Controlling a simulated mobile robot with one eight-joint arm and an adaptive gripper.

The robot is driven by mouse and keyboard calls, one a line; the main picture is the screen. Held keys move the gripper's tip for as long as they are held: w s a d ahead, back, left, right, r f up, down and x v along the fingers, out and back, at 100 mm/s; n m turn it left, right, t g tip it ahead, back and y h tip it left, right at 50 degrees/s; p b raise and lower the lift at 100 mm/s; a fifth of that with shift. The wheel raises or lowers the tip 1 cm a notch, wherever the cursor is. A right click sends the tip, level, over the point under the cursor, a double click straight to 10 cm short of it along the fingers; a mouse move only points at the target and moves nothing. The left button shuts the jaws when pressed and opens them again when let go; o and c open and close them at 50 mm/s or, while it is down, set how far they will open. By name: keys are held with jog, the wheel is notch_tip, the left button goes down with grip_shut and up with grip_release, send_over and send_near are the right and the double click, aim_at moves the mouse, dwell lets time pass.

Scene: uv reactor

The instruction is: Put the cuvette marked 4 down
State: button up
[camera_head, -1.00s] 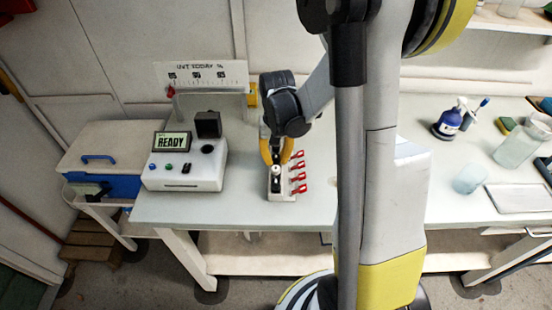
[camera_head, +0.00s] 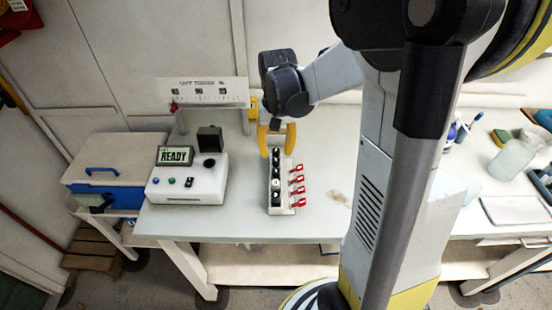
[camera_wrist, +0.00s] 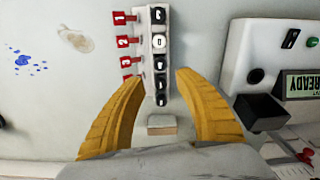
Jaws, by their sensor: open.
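The cuvette rack (camera_head: 290,202) stands on the bench, with a row of several black caps and one white cap (camera_head: 276,183). It also shows in the wrist view (camera_wrist: 148,62), where red tags (camera_wrist: 124,41) run along its left side, reading 1, 2 and 3. A fourth red tag is partly behind a finger, its number hidden. Which cap belongs to cuvette 4 is unclear. My gripper (camera_head: 277,152) is open at the rack's far end. In the wrist view its yellow fingers (camera_wrist: 157,76) are apart, either side of the rack's near end, with nothing visibly held.
A white reader box (camera_head: 190,184) showing READY stands left of the rack. A ruled panel (camera_head: 203,92) stands behind it. A blue-and-white cooler (camera_head: 118,165) is at far left. In the wrist view a small pale block (camera_wrist: 162,122) lies between the fingers.

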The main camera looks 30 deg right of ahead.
jog(key=s+a+r+n+t, duration=0.5)
jog(key=s+a+r+t, duration=0.2)
jog(key=s+a+r, duration=0.3)
jog(key=a+r, duration=0.1)
jog(key=a, duration=0.2)
jog(key=shift+s+a, duration=0.3)
jog(key=shift+s, duration=0.1)
dwell(0.7)
